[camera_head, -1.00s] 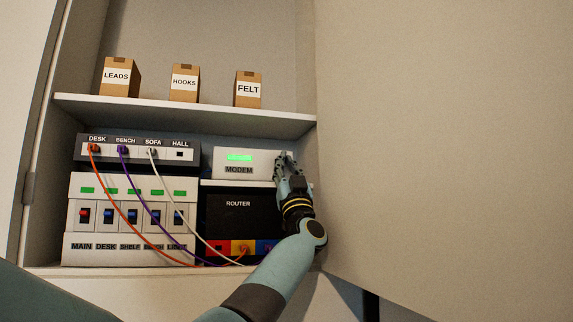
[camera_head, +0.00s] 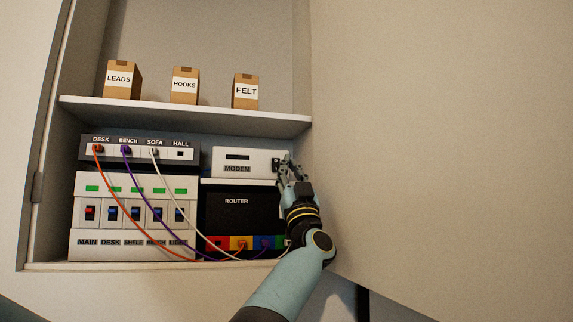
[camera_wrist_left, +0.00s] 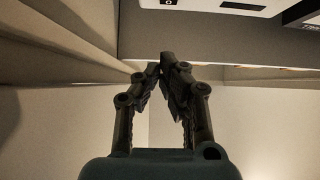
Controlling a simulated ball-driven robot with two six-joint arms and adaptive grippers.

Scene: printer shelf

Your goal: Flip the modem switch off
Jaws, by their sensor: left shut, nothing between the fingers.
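The modem (camera_head: 255,158) is a white box labelled MODEM, on a white ledge above the black router (camera_head: 225,215). Its display window (camera_head: 238,157) is dark. A small dark switch (camera_head: 276,162) is at the right end of its front; its position is too small to tell. My left gripper (camera_head: 286,160) is shut and empty, just right of the switch, partly over the modem's right edge. In the left wrist view its fingertips (camera_wrist_left: 163,62) meet with nothing between them, and a white surface with a dark spot shows above. My right gripper is not in view.
A breaker box (camera_head: 135,183) with several switches stands at left, below a dark socket panel (camera_head: 140,142). Orange, purple and white cables hang from it to the router. Boxes LEADS, HOOKS and FELT stand on the shelf (camera_head: 190,113) above. A large plain panel (camera_head: 440,130) bounds the right.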

